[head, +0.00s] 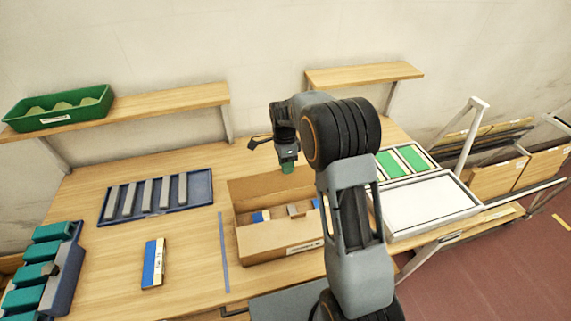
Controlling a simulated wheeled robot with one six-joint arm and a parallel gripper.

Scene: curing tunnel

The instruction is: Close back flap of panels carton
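The panels carton (270,241) is a brown cardboard box on the wooden table, open at the top. A label sits on its front side, and blue-and-white items (260,216) and a grey piece show inside. Its back flap (255,187) appears to stand up at the rear edge; my arm hides the right part of the carton. My gripper (288,165) points down at the rear of the carton, close to the back flap. I cannot tell whether it touches the flap. Its fingers are too small to show whether they are open or shut.
A blue tray (203,204) with grey bars and a blue-and-white box (153,263) lie left of the carton. Teal-topped pieces (48,252) stand at far left. A framed tray with green panels (408,160) and a white-topped box (427,204) are at right. Shelves line the wall.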

